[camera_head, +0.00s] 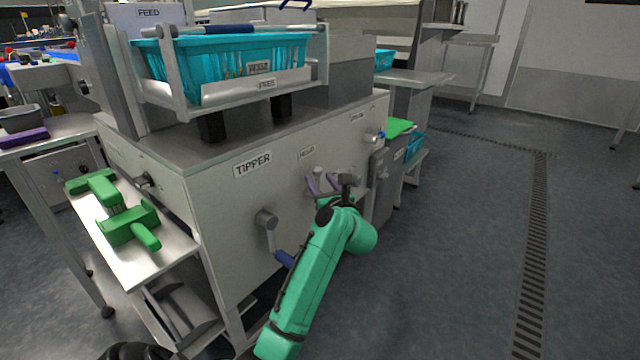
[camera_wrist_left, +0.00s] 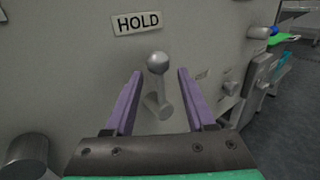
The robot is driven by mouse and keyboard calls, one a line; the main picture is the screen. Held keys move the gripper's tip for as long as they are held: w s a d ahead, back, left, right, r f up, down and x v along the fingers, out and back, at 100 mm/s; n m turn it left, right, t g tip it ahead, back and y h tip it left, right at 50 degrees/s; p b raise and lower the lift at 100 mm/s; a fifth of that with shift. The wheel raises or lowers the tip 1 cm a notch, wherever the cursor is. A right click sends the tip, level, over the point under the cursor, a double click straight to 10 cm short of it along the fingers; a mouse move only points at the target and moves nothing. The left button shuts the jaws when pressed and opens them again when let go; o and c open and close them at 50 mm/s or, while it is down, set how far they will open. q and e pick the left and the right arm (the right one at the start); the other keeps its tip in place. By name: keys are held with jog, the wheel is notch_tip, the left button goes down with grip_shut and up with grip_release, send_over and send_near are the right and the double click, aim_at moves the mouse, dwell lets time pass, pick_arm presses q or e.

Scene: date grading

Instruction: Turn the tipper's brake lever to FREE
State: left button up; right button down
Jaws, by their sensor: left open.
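The brake lever (camera_wrist_left: 158,63) is a short grey metal lever with a round knob, on the front panel of the tipper cabinet (camera_head: 225,210). Its knob points up toward the HOLD label (camera_wrist_left: 137,22). The lever also shows in the head view (camera_head: 318,172), small and partly behind my gripper. My left gripper (camera_head: 321,183) is open in front of the panel. In the left wrist view its purple fingers (camera_wrist_left: 160,76) stand one on each side of the lever, with visible gaps. My right gripper is not in view.
A crank (camera_head: 267,222) with a blue handle sticks out of the panel to the left of my gripper. A teal basket (camera_head: 220,60) sits in the cradle on top. A shelf with green tools (camera_head: 120,215) is at the left. The floor at the right is clear.

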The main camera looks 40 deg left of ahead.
pick_arm(q)
jog(key=shift+w+a, duration=0.25)
jog(key=shift+a, duration=0.2)
grip_shut()
